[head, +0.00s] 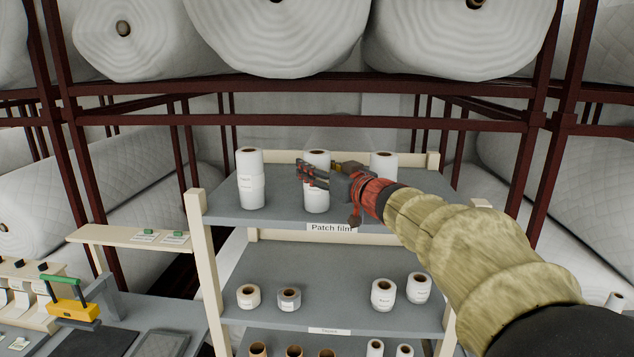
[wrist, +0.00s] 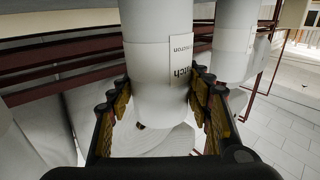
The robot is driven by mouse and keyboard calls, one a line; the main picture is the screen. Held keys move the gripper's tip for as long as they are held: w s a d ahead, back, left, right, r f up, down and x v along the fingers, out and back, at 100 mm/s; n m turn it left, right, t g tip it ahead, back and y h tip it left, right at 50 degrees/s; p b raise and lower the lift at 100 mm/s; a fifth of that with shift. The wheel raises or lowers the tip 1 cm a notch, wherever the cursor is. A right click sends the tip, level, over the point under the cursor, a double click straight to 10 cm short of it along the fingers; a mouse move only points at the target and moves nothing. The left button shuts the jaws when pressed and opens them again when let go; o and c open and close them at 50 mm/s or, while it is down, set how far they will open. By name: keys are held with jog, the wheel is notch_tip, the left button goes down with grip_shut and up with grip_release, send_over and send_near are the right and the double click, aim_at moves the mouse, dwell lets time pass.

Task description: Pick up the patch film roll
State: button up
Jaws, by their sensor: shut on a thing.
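Three tall white patch film rolls stand on the top shelf (head: 275,210) in the head view, above the label "Patch film" (head: 330,228). My gripper (head: 314,172) is at the middle patch film roll (head: 316,200), and its fingers cross the roll's upper part. In the wrist view my gripper (wrist: 162,100) has a finger on each side of this white roll (wrist: 155,60) and is shut on it. The roll's printed label (wrist: 181,60) faces partly toward the right finger. I cannot tell whether the roll's base touches the shelf.
Another patch film roll (head: 250,180) stands left of the held one, and one (head: 383,165) stands right, partly behind my arm. Shorter rolls (head: 383,294) stand on the shelf below. Dark red rack beams (head: 300,122) with huge wadding rolls (head: 280,35) rise behind.

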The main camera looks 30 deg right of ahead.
aim_at(317, 152)
jog(key=shift+c, duration=0.9)
jog(key=shift+r, duration=0.1)
jog(key=shift+r, duration=0.55)
notch_tip(317, 152, up, 3)
jog(key=shift+s+f, duration=0.15)
jog(key=shift+f, duration=0.05)
jog(key=s+a+r, duration=0.1)
jog(key=s+r, duration=0.3)
jog(key=s, duration=0.2)
jog(key=s+r+p, duration=0.1)
jog(key=s+r, duration=0.4)
jog(key=s, duration=0.2)
jog(key=shift+s+a, duration=0.3)
jog(key=shift+a, duration=0.1)
